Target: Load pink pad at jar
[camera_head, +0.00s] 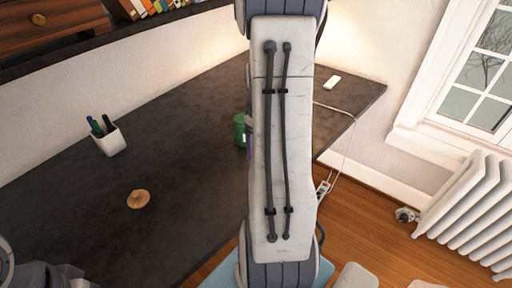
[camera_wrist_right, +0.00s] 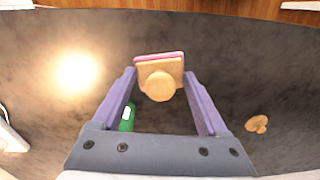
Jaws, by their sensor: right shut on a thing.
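The pink pad (camera_wrist_right: 160,55) is a thin pink layer on a square wooden block with a round knob, in the right wrist view. My right gripper (camera_wrist_right: 160,76) has its two purple fingers shut on this block, one on each side. In the head view my right arm hides the pad and most of that gripper. A green jar (camera_head: 240,130) stands on the dark desk, partly behind my arm. Part of the green jar also shows beside the left finger in the wrist view (camera_wrist_right: 126,121). My left gripper's fingers are not in view.
On the dark desk (camera_head: 190,160) are a white pen cup (camera_head: 109,141), a round wooden piece (camera_head: 138,199) and a small white item (camera_head: 331,82) near the far right corner. A white cable runs off the right edge. The desk's left middle is mostly clear.

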